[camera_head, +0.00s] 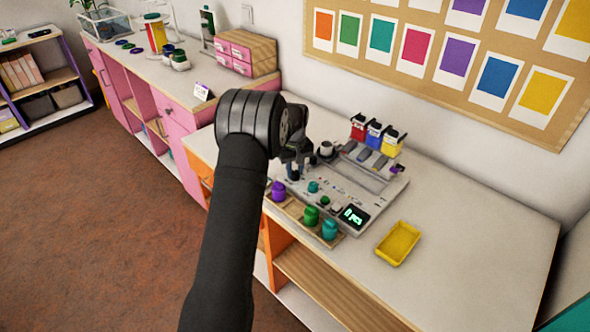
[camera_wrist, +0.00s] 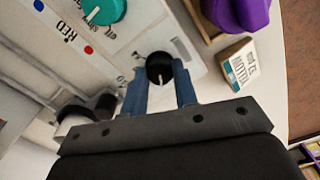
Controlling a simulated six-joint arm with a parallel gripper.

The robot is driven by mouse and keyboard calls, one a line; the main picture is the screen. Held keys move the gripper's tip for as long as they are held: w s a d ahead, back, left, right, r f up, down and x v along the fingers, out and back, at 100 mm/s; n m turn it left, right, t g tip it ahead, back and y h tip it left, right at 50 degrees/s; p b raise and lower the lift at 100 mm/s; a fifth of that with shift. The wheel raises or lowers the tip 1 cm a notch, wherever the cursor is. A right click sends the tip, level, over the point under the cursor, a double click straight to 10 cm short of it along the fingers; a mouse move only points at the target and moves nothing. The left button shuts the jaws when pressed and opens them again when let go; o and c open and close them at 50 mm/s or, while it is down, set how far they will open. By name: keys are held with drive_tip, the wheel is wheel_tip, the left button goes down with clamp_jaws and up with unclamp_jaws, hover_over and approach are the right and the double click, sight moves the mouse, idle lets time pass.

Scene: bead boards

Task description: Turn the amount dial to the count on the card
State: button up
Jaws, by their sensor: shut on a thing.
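My gripper (camera_wrist: 161,84) points down at the grey machine panel (camera_wrist: 120,45), its two blue fingers shut on a small black dial (camera_wrist: 160,66) with a white pointer mark. The label beside this dial is too small and partly hidden to read.
A lit green display (camera_head: 354,215) is on the machine's front; its digits are unclear. Purple (camera_head: 278,191), green (camera_head: 311,216) and teal (camera_head: 329,229) jars stand along the front edge. Red, blue and yellow containers (camera_head: 374,135) stand behind. A yellow tray (camera_head: 398,243) is at right, with clear table beyond.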

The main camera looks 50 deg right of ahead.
sight(295, 172)
drive_tip(key=shift+r, duration=0.1)
drive_tip(key=o, duration=1)
wheel_tip(295, 172, up, 17)
drive_tip(key=shift+r, duration=0.2)
wheel_tip(295, 172, down, 18)
drive_tip(key=shift+r, duration=0.2)
idle(0.3)
